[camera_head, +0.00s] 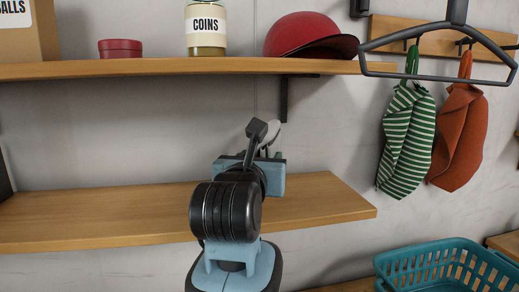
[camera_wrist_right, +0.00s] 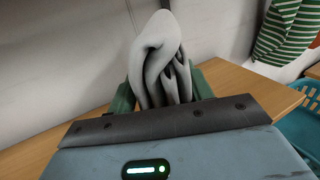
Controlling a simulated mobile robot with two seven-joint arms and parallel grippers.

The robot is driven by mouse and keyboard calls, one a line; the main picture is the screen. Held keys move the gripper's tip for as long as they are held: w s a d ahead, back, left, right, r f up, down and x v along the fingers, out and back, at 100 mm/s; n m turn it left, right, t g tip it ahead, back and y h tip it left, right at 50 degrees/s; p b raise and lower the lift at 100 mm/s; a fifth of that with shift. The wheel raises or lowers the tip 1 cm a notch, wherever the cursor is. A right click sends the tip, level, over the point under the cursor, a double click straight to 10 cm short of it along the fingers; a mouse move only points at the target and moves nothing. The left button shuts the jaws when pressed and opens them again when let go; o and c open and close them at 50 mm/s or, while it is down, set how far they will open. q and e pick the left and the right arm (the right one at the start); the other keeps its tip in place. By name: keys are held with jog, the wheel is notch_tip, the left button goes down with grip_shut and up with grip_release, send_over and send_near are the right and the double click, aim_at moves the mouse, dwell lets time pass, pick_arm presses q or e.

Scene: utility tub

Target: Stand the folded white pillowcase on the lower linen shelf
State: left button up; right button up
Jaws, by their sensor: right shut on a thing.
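The folded white pillowcase (camera_wrist_right: 160,55) stands up between the green-padded fingers of my right gripper (camera_wrist_right: 162,92) in the right wrist view. The gripper is shut on its lower part. In the head view my right arm hides most of the gripper (camera_head: 266,148), and only a pale bit of the pillowcase (camera_head: 271,134) shows behind it. The lower linen shelf (camera_head: 100,215) is a bare wooden board; the gripper appears over its right part. The shelf (camera_wrist_right: 240,88) also shows around the gripper in the wrist view. Whether the pillowcase touches the shelf is hidden. My left gripper is out of view.
The upper shelf (camera_head: 170,68) holds a red tin (camera_head: 120,49), a coins jar (camera_head: 206,28), a red cap (camera_head: 308,37) and a cardboard box (camera_head: 30,35). Green-striped (camera_head: 406,140) and orange (camera_head: 460,135) cloths hang at right. A teal basket (camera_head: 445,265) stands lower right.

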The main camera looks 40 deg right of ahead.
jog(key=shift+f, duration=1.95)
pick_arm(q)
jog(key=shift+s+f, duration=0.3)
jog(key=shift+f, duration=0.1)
pick_arm(e)
jog(key=shift+f, duration=0.65)
jog(key=o, duration=1.5)
jog(key=shift+o, duration=0.5)
jog(key=shift+f, duration=0.1)
pick_arm(q)
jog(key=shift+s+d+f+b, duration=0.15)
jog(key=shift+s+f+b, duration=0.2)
jog(key=shift+b, duration=0.15)
pick_arm(e)
jog(key=v, duration=0.8)
